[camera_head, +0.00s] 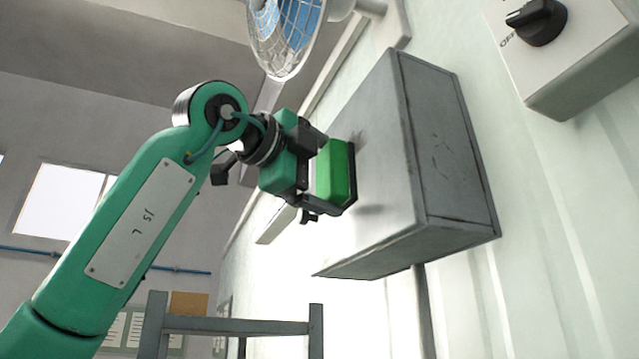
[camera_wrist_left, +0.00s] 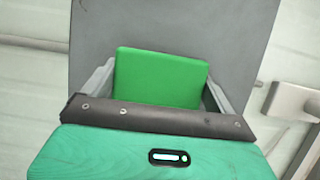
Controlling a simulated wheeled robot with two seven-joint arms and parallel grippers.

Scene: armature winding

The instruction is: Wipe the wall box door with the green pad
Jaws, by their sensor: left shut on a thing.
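The grey metal wall box (camera_head: 445,150) is mounted on the pale wall, its door (camera_head: 375,185) facing left toward my left arm. Faint dark smudges show on the door near the pad. My left gripper (camera_head: 328,180) is shut on the green pad (camera_head: 335,171) and holds it at the door, about mid-height. The pad appears to touch the door or be very close to it; I cannot tell which. In the left wrist view the green pad (camera_wrist_left: 160,77) sits between the fingers, with the grey door (camera_wrist_left: 235,45) behind it. My right gripper is not in view.
A caged fan (camera_head: 285,35) hangs above the box. A switch box with a black knob (camera_head: 537,20) is on the wall at the upper right. A conduit (camera_head: 424,310) runs down below the box. A grey frame (camera_head: 235,325) stands at the bottom.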

